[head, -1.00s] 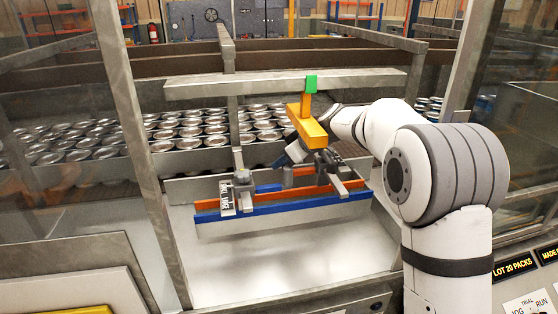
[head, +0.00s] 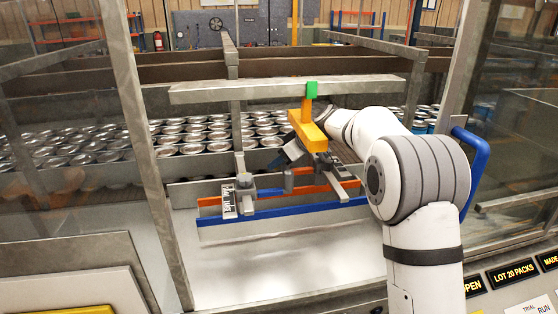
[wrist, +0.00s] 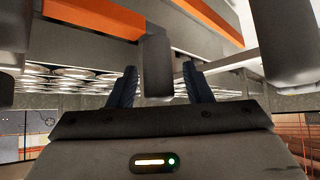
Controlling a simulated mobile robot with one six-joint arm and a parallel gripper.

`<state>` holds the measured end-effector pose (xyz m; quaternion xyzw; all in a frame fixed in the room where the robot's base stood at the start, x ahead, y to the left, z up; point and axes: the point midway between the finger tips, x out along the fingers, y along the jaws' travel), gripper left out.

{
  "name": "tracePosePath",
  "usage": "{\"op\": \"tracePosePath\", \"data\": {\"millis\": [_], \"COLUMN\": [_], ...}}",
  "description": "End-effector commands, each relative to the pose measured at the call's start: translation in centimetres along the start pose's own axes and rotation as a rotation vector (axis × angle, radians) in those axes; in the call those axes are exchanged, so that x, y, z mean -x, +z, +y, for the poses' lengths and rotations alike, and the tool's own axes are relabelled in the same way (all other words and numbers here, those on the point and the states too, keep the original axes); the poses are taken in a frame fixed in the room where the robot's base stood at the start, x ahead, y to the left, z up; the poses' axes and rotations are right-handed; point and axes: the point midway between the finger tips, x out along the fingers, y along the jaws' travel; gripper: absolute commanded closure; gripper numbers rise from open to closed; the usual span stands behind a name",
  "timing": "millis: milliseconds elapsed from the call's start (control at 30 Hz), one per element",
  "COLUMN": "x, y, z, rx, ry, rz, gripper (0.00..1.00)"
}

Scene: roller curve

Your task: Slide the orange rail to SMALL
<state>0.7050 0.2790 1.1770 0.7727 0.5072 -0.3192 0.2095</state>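The orange rail (head: 308,190) runs left to right behind the blue rail (head: 300,210), partly hidden by brackets. In the wrist view the orange rail (wrist: 92,18) crosses the top. A small plate with lettering (head: 229,203) stands at the rails' left end; its words are too small to read surely. My gripper (wrist: 160,85) has its two dark fingers apart, one on each side of a grey upright knob (wrist: 156,62), with gaps visible. The knob (head: 288,180) also shows in the head view.
Grey brackets (head: 340,183) cross the rails. Several cans (head: 190,135) stand behind. A blue door handle (head: 472,165) is at right. The pale surface below the rails is clear.

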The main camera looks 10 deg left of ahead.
Motion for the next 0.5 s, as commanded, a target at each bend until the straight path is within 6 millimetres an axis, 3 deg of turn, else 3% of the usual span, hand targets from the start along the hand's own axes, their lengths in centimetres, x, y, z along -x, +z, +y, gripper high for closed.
{"op": "tracePosePath", "data": {"millis": [267,500], "x": [0.5,4.3], "y": [0.1,0.2], "z": [0.1,0.0], "rx": [0.000,0.001], "ry": [0.002,0.004], "rz": [0.000,0.002], "gripper": [0.55,0.55]}}
